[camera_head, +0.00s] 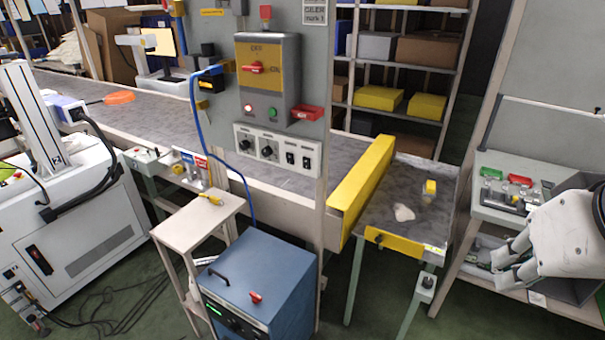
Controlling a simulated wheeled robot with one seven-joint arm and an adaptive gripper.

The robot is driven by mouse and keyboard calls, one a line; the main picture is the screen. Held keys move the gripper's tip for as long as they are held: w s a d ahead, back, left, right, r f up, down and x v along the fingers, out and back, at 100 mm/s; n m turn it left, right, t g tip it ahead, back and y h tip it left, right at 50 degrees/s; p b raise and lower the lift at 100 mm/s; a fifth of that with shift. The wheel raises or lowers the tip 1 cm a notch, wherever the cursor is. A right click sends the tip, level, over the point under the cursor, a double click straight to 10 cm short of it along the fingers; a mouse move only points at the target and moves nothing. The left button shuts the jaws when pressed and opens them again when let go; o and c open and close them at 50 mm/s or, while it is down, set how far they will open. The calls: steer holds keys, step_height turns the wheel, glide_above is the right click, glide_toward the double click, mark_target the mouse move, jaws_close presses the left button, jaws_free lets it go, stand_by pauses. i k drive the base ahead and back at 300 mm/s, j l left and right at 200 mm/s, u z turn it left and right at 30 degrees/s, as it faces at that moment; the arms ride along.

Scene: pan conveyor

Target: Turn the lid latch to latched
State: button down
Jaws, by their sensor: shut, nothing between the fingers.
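A blue cabinet (270,262) stands on the floor at bottom centre. Its top has a black bar handle (218,277) and a small red turn-knob (255,297) near the front edge, which looks like the lid latch. I cannot read its latched or unlatched position at this size. My gripper (508,257) is at the right edge, shut and empty, pointing left. It is far from the cabinet and touches nothing that I can make out.
A grey panel post carries a yellow switch box with a red handle (254,69). A yellow barrier (362,188) crosses the conveyor (150,116). A small beige stand (190,225) is left of the cabinet. A side bench (490,210) is beside my gripper.

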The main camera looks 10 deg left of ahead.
mark_target(256, 299)
steer(key=u, duration=1)
steer(key=j+z, duration=0.25)
steer(key=j, duration=0.35)
steer(key=i, duration=0.05)
